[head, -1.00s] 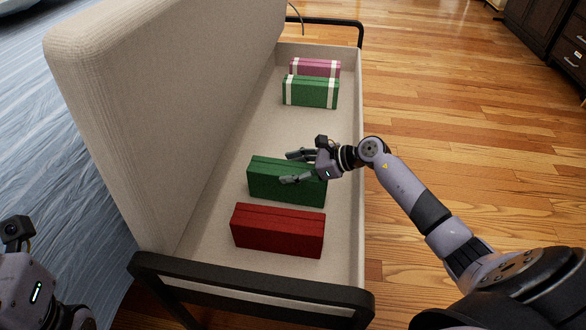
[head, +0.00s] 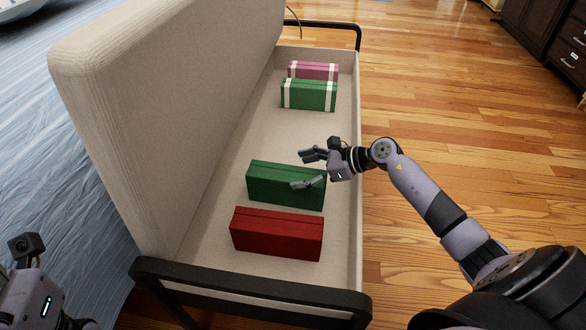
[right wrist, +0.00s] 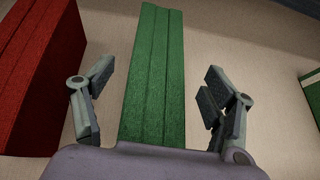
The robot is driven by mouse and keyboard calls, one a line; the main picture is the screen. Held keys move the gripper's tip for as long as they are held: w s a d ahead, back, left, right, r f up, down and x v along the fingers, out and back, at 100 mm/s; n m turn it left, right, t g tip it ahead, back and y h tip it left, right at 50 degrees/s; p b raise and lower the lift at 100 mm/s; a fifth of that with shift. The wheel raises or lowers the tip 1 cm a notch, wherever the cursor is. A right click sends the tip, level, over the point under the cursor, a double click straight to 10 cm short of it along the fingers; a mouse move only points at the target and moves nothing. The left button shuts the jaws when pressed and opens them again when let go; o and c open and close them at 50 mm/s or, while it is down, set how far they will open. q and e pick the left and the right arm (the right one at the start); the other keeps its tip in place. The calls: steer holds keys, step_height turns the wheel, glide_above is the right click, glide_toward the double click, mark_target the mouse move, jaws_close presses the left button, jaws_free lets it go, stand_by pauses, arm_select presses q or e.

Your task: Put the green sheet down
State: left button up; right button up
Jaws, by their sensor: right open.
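The plain green sheet (head: 285,184) is a folded block lying in the beige storage bench (head: 215,215), beside the red block. My right gripper (head: 310,170) is open above its right end and holds nothing. In the right wrist view the green sheet (right wrist: 155,75) runs between the two spread fingers, with a gap on each side. My left gripper's housing (head: 32,300) shows at the lower left; its fingers are out of the picture.
A red folded block (head: 277,234) lies nearer in the bench. A green block with white bands (head: 308,96) and a pink banded one (head: 313,70) lie at the far end. The bench floor between the two green blocks is clear. A black rail (head: 250,290) crosses the near end.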

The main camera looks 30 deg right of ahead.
steer(key=p+v, duration=0.2)
steer(key=v, duration=0.6)
steer(key=shift+s+r, duration=0.15)
steer(key=shift+r, duration=0.05)
steer(key=shift+d, duration=0.1)
